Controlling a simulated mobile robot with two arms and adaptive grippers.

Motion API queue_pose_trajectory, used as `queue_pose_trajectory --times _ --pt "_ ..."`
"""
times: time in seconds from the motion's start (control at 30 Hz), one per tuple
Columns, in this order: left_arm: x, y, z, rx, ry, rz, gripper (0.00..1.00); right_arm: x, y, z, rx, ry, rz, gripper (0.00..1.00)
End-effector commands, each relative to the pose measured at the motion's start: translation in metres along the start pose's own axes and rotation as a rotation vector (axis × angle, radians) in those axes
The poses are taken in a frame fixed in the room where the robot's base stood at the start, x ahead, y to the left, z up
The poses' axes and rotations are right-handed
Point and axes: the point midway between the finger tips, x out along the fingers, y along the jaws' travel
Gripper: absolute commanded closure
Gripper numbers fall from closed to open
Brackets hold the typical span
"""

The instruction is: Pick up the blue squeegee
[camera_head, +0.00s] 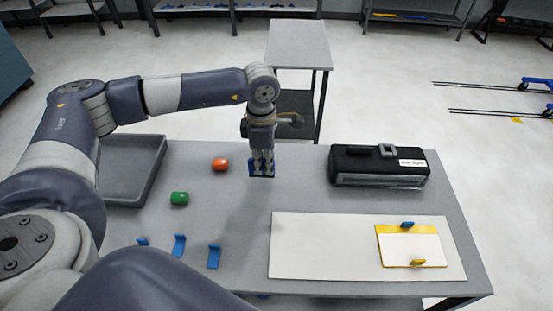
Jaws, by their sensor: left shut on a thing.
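My left gripper (262,165) points straight down over the table's back middle part. It is shut on the blue squeegee (262,176), a small dark blue flat piece at its fingertips. The fingers hide part of the squeegee. It appears held above the grey tabletop, though its exact height is hard to tell. My right gripper is not in view.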

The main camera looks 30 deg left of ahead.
Motion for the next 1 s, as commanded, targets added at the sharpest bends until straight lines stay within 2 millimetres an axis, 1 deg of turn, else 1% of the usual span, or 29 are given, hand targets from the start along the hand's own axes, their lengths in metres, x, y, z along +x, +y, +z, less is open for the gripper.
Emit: queue_pose_trajectory --times 0.03,0.2,0.5,0.73,1.0 --pt "0.003 -0.007 -0.008 0.0 0.0 0.0 1.0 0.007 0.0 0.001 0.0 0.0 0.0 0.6" --pt "0.0 -0.029 -0.031 0.0 0.001 0.001 1.0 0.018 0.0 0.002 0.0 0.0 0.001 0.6" --pt "-0.006 -0.059 -0.061 -0.001 0.001 0.001 1.0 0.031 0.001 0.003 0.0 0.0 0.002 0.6" --pt "-0.009 -0.07 -0.07 0.0 0.0 0.0 1.0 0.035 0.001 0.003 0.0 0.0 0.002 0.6" --pt "-0.009 -0.071 -0.072 0.0 0.0 0.0 1.0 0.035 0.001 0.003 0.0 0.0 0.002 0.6"
